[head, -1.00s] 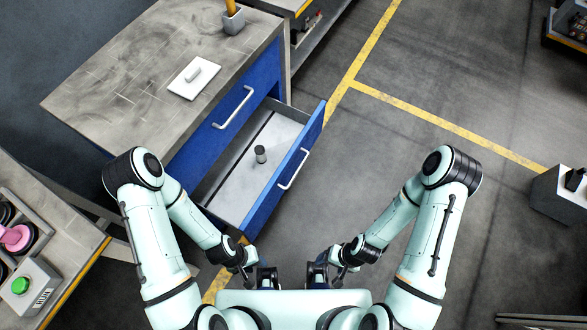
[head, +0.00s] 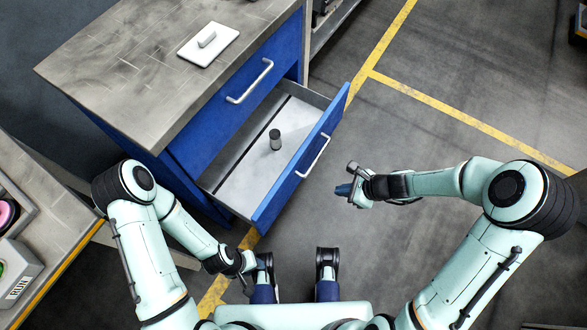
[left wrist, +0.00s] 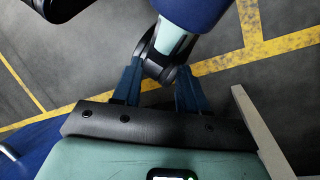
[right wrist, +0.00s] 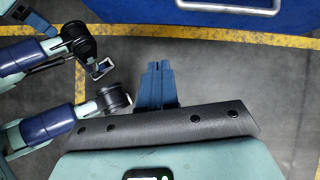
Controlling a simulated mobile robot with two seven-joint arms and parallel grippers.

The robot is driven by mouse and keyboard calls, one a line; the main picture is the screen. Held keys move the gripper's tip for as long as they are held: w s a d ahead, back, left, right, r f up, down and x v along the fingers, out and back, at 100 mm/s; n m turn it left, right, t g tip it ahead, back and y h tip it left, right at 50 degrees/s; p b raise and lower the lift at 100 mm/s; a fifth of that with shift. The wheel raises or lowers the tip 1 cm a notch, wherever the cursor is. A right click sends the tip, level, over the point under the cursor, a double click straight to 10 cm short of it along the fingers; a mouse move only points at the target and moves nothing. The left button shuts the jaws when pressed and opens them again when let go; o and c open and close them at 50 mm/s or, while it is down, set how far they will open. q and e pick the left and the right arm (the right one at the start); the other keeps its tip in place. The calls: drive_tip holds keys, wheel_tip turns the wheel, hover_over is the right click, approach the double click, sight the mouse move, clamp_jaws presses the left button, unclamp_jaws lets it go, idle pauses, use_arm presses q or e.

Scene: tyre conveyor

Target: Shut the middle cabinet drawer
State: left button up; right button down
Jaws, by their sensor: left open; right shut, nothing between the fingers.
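The blue cabinet has an upper drawer (head: 236,103) that is shut. The drawer below it (head: 300,167) is pulled far out, with a silver handle (head: 313,157) on its blue front. A small dark cylinder (head: 275,140) stands inside on its pale floor. My right gripper (head: 343,190) is shut and empty, to the right of the open drawer's front and apart from it. It also shows in the right wrist view (right wrist: 155,84), with a blue front and handle at the top. My left gripper (left wrist: 154,88) is open and empty, low near my base.
A white plate with a knob (head: 208,44) lies on the cabinet's worn top. A bench with a button box (head: 15,275) stands at the left. Grey floor with yellow lines (head: 460,115) is clear to the right.

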drive_tip(key=w+a+r+m+t+y+b, duration=0.1)
drive_tip(key=w+r+m+t, duration=0.1)
drive_tip(key=w+r, duration=0.15)
drive_tip(key=b, duration=0.4)
approach(298, 163)
drive_tip(key=shift+m, duration=0.3)
drive_tip(key=x, duration=0.5)
drive_tip(key=shift+s+f, duration=0.1)
drive_tip(key=shift+s, duration=0.05)
use_arm(q)
drive_tip(key=w+a+f+t, duration=0.2)
drive_tip(key=w+a+f, duration=0.1)
drive_tip(key=w+f, duration=0.2)
drive_tip(key=shift+w+f+y, duration=0.25)
drive_tip(key=shift+f+y, duration=0.15)
drive_tip(key=shift+f, duration=0.1)
use_arm(e)
drive_tip(key=shift+w+a, duration=0.2)
drive_tip(key=shift+a, duration=0.05)
use_arm(q)
drive_tip(key=shift+a, duration=0.1)
drive_tip(key=shift+p, duration=0.3)
